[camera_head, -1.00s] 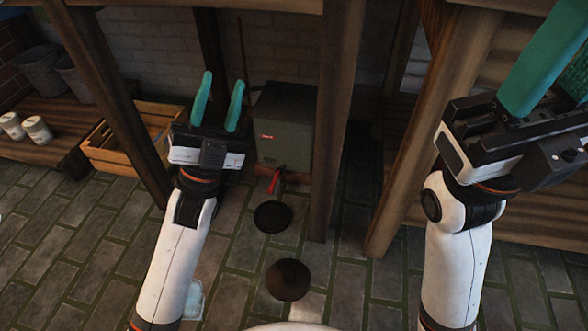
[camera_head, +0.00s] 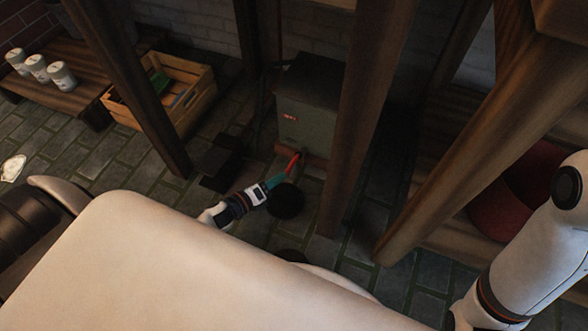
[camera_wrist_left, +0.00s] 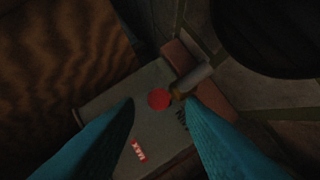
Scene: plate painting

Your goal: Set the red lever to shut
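The red lever (camera_head: 293,162) sticks out at the lower front of a grey-green box (camera_head: 308,112). My left gripper (camera_head: 279,179) is low in front of the box, with its teal fingers close to the lever. In the left wrist view the two fingers (camera_wrist_left: 157,102) are spread apart. The lever shows there as a red round end (camera_wrist_left: 158,99) between the fingertips, next to a brass-coloured pipe piece (camera_wrist_left: 190,79). I cannot tell whether a finger touches it. My right gripper is out of view; only part of its arm shows at the right.
A wooden post (camera_head: 355,125) stands just right of the box, and another (camera_head: 130,90) stands to the left. A dark round object (camera_head: 286,201) is on the floor below the lever. A wooden crate (camera_head: 196,100) and white cups (camera_head: 62,75) are at the left.

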